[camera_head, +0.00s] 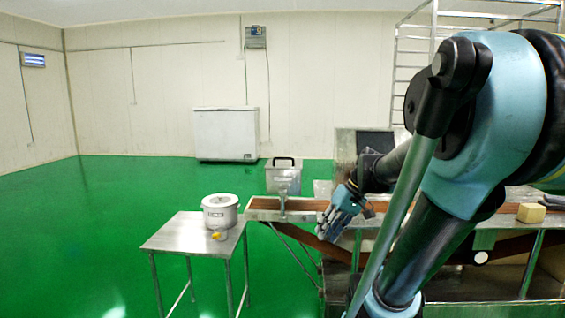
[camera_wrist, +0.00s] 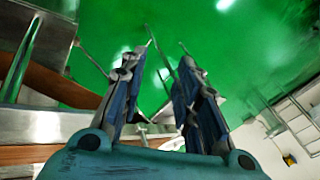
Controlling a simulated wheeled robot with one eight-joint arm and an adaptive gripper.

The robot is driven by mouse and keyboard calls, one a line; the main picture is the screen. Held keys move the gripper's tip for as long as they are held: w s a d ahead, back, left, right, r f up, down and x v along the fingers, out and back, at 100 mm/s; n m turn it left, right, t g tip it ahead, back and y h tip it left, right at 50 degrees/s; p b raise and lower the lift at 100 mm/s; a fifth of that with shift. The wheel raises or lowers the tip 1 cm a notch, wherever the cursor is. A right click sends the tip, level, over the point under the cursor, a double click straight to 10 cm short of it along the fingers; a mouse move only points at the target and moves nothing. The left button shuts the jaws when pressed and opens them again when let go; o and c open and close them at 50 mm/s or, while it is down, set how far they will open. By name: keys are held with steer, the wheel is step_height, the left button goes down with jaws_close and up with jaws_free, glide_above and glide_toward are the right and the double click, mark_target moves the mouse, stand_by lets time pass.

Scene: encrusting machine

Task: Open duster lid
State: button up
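A square metal box (camera_head: 284,180) stands at the far end of the conveyor in the head view. I take it to be the duster. Its lid (camera_head: 283,165) lies flat on top and carries a dark handle (camera_head: 284,159); it looks closed. My gripper (camera_head: 328,233) is right of the box and nearer to me, beside the conveyor, touching neither box nor lid. In the wrist view my gripper (camera_wrist: 168,52) has its two fingers apart with nothing between them. The box cannot be made out in the wrist view.
A metal table (camera_head: 180,237) at the left holds a white lidded pot (camera_head: 220,212) and a small yellow item (camera_head: 216,236). The brown conveyor belt (camera_head: 305,205) runs beside my gripper. A tan block (camera_head: 531,213) lies at right. The green floor (camera_head: 120,195) at left is clear.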

steer(key=w+a+r+n+y, duration=0.35)
steer(key=w+r, duration=0.25)
steer(key=w, duration=0.3)
steer(key=n+y, duration=0.8)
steer(key=y, duration=0.1)
glide_toward(275, 158)
steer(key=shift+g, duration=0.3)
steer(key=a, duration=0.2)
steer(key=w+a, duration=0.1)
steer(key=a, duration=0.3)
steer(key=shift+w+a+f, duration=0.15)
steer(key=shift+a+f, duration=0.1)
steer(key=shift+a, duration=0.1)
jaws_close()
